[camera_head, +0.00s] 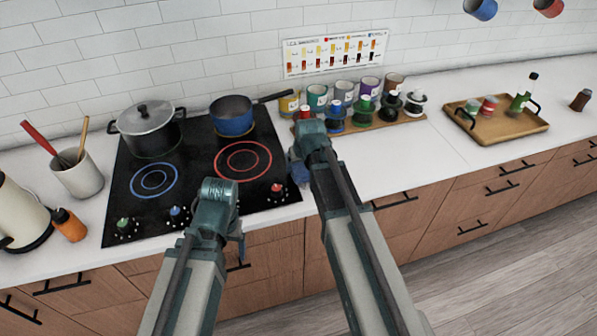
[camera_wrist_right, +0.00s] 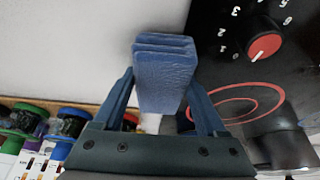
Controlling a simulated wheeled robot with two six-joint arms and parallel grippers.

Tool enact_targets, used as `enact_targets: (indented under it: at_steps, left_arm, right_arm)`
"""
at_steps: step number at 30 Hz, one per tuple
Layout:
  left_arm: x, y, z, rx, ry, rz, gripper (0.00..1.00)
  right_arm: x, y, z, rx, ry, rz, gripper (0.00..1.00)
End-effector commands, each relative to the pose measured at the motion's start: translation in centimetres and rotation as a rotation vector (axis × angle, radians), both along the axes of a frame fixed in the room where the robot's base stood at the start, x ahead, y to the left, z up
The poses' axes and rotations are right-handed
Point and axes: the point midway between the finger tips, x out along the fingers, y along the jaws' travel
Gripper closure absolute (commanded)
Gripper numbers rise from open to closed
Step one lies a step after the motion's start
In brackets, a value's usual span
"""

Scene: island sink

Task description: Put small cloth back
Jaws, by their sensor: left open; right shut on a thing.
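The small cloth is a folded blue cloth (camera_wrist_right: 165,72), held between the fingers of my right gripper (camera_wrist_right: 162,98) in the right wrist view. In the head view, the cloth (camera_head: 298,170) shows as a small blue patch beside my right gripper (camera_head: 306,150), over the counter just right of the stove's right edge. My arm hides part of it. My left gripper (camera_head: 222,205) is open near the stove's front edge. Its fingers are mostly hidden behind its own wrist.
The black stove (camera_head: 200,165) carries a grey lidded pot (camera_head: 148,130) and a blue pan (camera_head: 232,117). A wooden board (camera_head: 385,122) with several colored jars and containers lies right of it. A wooden tray (camera_head: 498,125) stands farther right. The white counter (camera_head: 420,150) between is clear.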

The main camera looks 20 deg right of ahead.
Motion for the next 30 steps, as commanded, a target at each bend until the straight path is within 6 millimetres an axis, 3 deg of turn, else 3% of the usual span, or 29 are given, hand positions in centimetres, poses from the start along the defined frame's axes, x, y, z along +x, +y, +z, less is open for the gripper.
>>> enact_targets:
  at_steps: [14,15,18,30]
  left_arm:
    - [0.01,0.00,-0.69,0.000,0.000,0.000,0.21]
    - [0.01,0.00,-0.49,0.000,0.000,0.000,0.21]
    - [0.00,0.00,-0.47,0.000,0.000,0.000,0.21]
    - [0.01,0.00,-0.01,0.000,0.000,0.000,0.21]
  right_arm:
    - [0.02,0.01,-0.69,0.000,0.000,0.000,0.70]
    - [0.01,0.01,-0.49,0.000,0.000,0.000,0.19]
    - [0.01,0.01,-0.47,0.000,0.000,0.000,0.01]
    - [0.02,0.00,-0.01,0.000,0.000,0.000,0.00]
